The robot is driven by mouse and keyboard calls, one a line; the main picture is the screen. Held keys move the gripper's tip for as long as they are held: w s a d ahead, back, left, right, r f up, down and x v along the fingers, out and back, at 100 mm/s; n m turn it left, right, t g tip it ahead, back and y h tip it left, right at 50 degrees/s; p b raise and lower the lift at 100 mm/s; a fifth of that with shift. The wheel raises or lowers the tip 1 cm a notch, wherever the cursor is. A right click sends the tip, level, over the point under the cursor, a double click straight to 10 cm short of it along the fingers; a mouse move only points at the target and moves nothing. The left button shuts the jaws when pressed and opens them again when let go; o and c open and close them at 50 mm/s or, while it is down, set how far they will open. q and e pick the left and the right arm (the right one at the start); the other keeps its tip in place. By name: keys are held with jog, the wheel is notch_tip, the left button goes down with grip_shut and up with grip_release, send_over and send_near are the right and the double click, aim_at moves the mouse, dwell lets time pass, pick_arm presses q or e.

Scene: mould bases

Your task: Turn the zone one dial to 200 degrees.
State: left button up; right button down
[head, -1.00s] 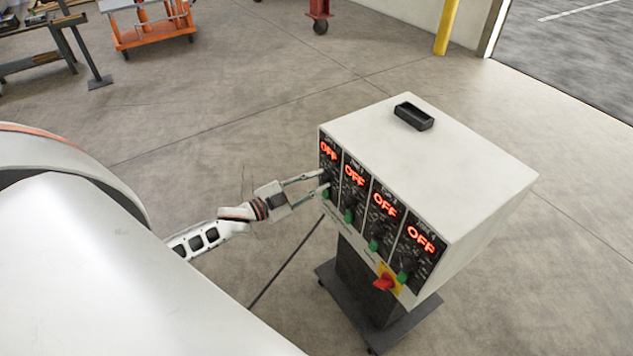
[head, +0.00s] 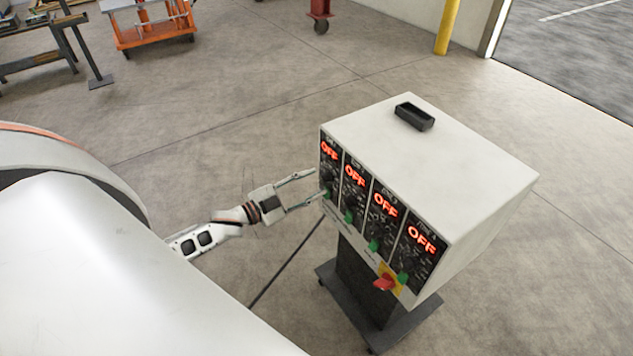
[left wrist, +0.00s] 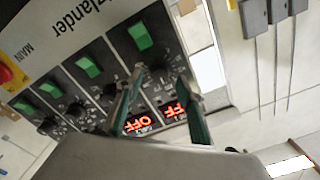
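The control box (head: 470,180) is white with several black zone panels on its front. The leftmost panel, which I take as zone one, has a red OFF display (head: 329,151). Its dark dial (left wrist: 158,68) is small and partly hard to make out in the left wrist view, where the box appears upside down. My left gripper (head: 318,184) is open in front of this panel. In the left wrist view its two fingers (left wrist: 160,76) stand apart on either side of the dial; I cannot tell whether they touch it. My right gripper is not in view.
Green switches (left wrist: 139,36) sit near the dials, one per panel. A red main switch on a yellow plate (head: 385,283) is at the lower right of the front. A black tray (head: 414,116) lies on top. The box stands on a wheeled base (head: 410,328).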

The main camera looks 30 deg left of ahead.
pick_arm(q)
jog(key=v, duration=1)
jog(key=s+d+f+n+g+y, duration=0.1)
jog(key=s+d+f+n+g, duration=0.1)
jog(key=s+d+f, duration=0.2)
jog(key=s+d+f+n+g+y, duration=0.1)
jog(key=s+d+f+n+g, duration=0.1)
jog(key=d, duration=0.8)
jog(key=s+d+f+n+g+y, duration=0.2)
jog(key=s+d+f+n, duration=0.2)
jog(key=s+d+f, duration=0.3)
jog(key=shift+s+d, duration=0.3)
jog(key=shift+d, duration=0.2)
dwell(0.6)
